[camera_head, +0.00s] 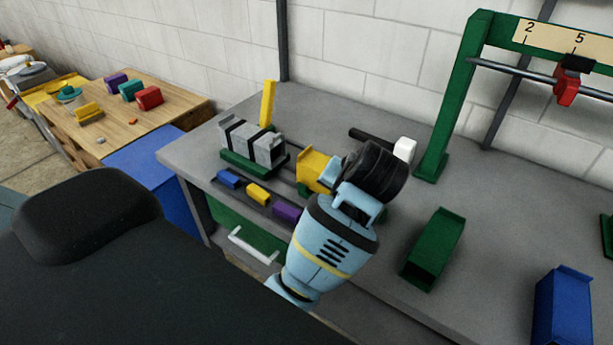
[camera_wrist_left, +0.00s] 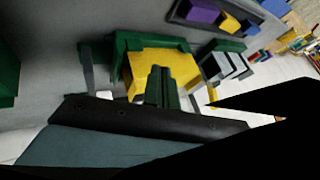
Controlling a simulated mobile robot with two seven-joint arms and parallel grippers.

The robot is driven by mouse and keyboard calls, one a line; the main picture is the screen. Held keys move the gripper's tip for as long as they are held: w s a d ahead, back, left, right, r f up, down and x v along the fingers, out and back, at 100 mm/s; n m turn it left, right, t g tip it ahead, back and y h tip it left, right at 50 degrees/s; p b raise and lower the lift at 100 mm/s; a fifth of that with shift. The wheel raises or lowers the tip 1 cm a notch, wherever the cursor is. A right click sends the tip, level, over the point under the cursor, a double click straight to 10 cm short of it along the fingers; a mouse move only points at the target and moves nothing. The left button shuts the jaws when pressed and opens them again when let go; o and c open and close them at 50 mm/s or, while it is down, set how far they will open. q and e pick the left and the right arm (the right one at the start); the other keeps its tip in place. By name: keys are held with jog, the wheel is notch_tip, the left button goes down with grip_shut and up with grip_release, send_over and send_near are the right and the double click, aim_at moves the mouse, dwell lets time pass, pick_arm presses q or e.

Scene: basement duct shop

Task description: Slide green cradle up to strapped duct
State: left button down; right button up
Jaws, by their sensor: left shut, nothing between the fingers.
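The strapped duct (camera_head: 250,145) is a grey block with two black bands on a green base at the table's back left. It also shows in the wrist view (camera_wrist_left: 222,68). To its right, with a gap between, a yellow duct piece (camera_head: 313,168) sits on the green cradle (camera_head: 305,191), partly hidden by my arm. In the wrist view the cradle (camera_wrist_left: 123,48) and the yellow piece (camera_wrist_left: 145,68) are close ahead. My left gripper (camera_head: 370,175) is at the yellow piece's right, shut and empty; its fingertips are hidden in the head view. My right gripper is not seen.
Dark rails run between the two ducts. A tray with blue (camera_head: 228,178), yellow (camera_head: 258,194) and purple (camera_head: 287,213) blocks lies in front. A mallet (camera_head: 404,149) lies behind my wrist. A green channel (camera_head: 435,248) and a green gauge frame (camera_head: 455,110) stand right.

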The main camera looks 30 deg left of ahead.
pick_arm(q)
jog(key=shift+w+a, duration=0.2)
jog(key=shift+a, duration=0.05)
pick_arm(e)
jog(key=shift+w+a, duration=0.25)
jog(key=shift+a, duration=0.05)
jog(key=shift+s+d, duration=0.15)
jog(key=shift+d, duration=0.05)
pick_arm(q)
send_near(309, 192)
jog(key=f, duration=0.1)
jog(key=w+d+f, duration=0.1)
jog(key=f, duration=0.1)
jog(key=w+f, duration=0.1)
jog(key=shift+d+f, duration=0.25)
jog(key=shift+f, duration=0.05)
jog(key=a, duration=0.3)
jog(key=shift+w+a+r, duration=0.1)
jog(key=shift+r, duration=0.15)
jog(key=shift+a+f, duration=0.1)
jog(key=shift+a, duration=0.3)
jog(key=shift+a, duration=0.1)
